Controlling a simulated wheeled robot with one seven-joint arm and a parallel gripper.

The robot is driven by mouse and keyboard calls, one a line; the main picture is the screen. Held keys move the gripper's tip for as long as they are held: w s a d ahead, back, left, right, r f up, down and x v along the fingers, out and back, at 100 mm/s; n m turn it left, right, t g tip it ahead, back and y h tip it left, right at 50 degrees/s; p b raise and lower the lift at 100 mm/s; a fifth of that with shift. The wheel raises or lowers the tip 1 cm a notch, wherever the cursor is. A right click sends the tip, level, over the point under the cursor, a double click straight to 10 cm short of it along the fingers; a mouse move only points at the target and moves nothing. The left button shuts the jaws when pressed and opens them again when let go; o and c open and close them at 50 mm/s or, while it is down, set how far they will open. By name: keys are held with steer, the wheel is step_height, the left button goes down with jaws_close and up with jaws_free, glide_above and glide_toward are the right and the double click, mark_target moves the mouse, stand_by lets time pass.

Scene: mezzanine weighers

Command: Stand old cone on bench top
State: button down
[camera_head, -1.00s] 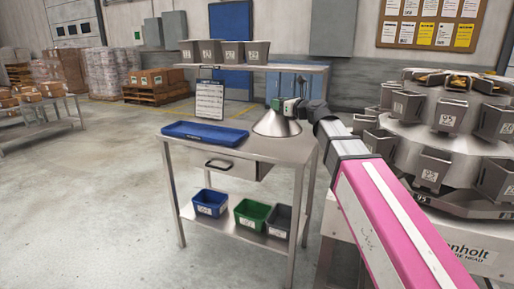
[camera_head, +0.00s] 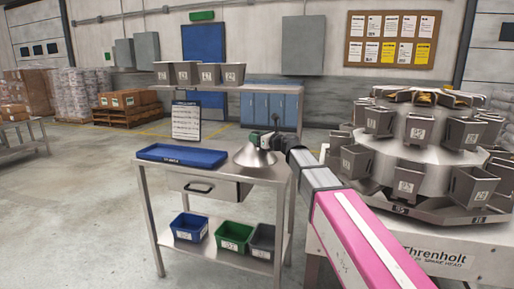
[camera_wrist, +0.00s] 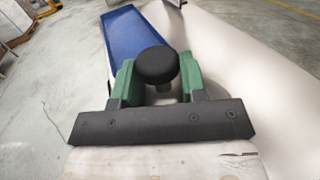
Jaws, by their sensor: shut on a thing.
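A steel cone (camera_head: 254,157) stands upright, wide end down, at the right part of the steel bench top (camera_head: 226,174). My gripper (camera_head: 262,140) is at its top, at the end of my pink arm. In the wrist view my gripper's green fingers (camera_wrist: 158,82) are shut on the cone's round black knob (camera_wrist: 157,65). The cone's base looks to be at the bench surface; whether it bears fully on it I cannot tell. Part of the cone's surface (camera_wrist: 235,70) shows pale at the right of the wrist view.
A blue tray (camera_head: 181,155) lies on the bench left of the cone. A sign (camera_head: 186,121) stands behind it. Several grey buckets (camera_head: 200,73) sit on the raised shelf. The multihead weigher (camera_head: 420,160) stands close on the right. Bins (camera_head: 234,236) fill the lower shelf.

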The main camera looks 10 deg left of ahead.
steer(key=shift+w+f, duration=0.2)
steer(key=shift+f, duration=1.9)
steer(key=c, duration=0.7)
jaws_free()
steer(key=shift+f, duration=0.1)
steer(key=shift+o, duration=0.2)
steer(key=v, duration=1.2)
